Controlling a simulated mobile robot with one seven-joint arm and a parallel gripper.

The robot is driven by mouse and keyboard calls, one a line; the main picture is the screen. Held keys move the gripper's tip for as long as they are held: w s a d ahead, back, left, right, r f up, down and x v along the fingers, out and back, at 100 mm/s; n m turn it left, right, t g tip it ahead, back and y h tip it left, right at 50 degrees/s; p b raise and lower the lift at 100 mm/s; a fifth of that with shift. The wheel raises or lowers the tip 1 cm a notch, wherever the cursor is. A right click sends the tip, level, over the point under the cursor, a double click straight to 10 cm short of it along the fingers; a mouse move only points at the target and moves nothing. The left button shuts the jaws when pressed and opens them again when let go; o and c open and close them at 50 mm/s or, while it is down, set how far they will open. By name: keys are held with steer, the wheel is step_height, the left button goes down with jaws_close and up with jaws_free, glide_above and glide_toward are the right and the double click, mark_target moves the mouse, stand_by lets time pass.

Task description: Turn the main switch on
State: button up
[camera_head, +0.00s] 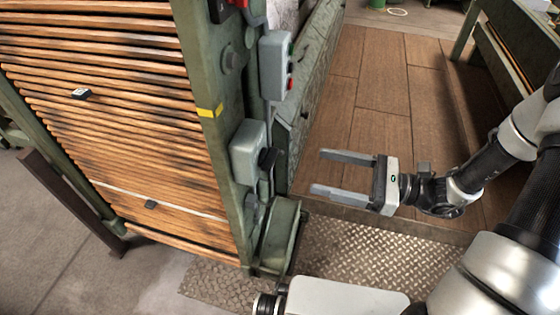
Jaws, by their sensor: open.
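A grey box (246,152) is fixed to the green upright post of the machine, left of centre. A black handle or knob (268,160) sticks out of its right side; this looks like the main switch, but its position and any marking are too small to read. My gripper (318,171) is open and empty. Its two grey fingers point left toward the box, with a clear gap between fingertips and knob. Nothing touches the knob.
A push-button box (275,66) with red and green buttons sits higher on the green post (215,115). Wooden slats (110,120) fill the left side. A patterned metal plate (350,255) and wooden floor (370,90) lie below. A green-framed bench (500,50) stands right.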

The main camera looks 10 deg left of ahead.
mark_target(275, 160)
steer(key=a, duration=0.3)
steer(key=a+b, duration=0.1)
steer(key=a, duration=0.7)
steer(key=shift+w+a+b, duration=0.25)
steer(key=shift+w+b, duration=0.1)
steer(key=shift+w, duration=0.05)
steer(key=c, duration=1)
steer(key=shift+c, duration=0.2)
